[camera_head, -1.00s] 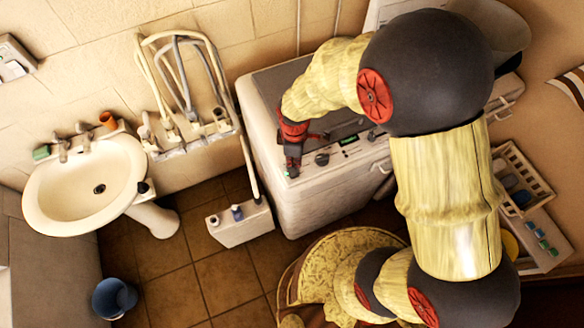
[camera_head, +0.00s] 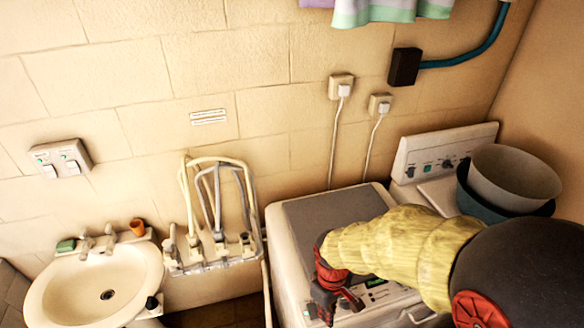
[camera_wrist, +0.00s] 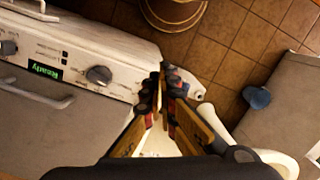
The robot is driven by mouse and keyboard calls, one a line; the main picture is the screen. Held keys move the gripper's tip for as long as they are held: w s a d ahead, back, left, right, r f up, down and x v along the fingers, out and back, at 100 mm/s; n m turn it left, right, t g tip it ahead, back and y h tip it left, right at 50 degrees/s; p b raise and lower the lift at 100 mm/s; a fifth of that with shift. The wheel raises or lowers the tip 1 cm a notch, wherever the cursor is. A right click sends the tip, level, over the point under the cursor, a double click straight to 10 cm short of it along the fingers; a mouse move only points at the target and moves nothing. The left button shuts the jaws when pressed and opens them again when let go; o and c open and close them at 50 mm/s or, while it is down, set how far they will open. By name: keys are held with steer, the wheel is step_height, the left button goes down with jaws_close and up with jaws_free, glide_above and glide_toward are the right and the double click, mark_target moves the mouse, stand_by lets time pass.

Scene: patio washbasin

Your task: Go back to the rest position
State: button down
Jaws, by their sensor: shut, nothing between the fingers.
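My gripper (camera_head: 336,300) is red and dark and hangs over the front left part of the washing machine (camera_head: 300,225), near its control panel. My yellow-sleeved arm reaches it from the right. In the wrist view my gripper (camera_wrist: 165,82) has its fingers together at the tips with nothing between them. The machine's panel (camera_wrist: 40,52) shows there at left, with a lit green display (camera_wrist: 47,71) and a knob (camera_wrist: 99,75). I cannot tell from the pictures whether the gripper touches the machine.
A white washbasin (camera_head: 50,297) stands at left, with an orange cup (camera_head: 137,227) at its back edge. Pipes and taps (camera_head: 215,215) are between basin and machine. Stacked bowls (camera_head: 515,172) sit on a second appliance at right.

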steer(key=s+d+r+m+t+b, duration=0.4)
steer(key=s+d+m+t+b, duration=0.2)
steer(key=b, duration=1.4)
steer(key=d+m, duration=0.2)
steer(key=d, duration=0.1)
steer(key=shift+s+d+r+t+b, duration=0.15)
steer(key=shift+d+r+t+b, duration=0.1)
steer(key=shift+r+t+b, duration=0.15)
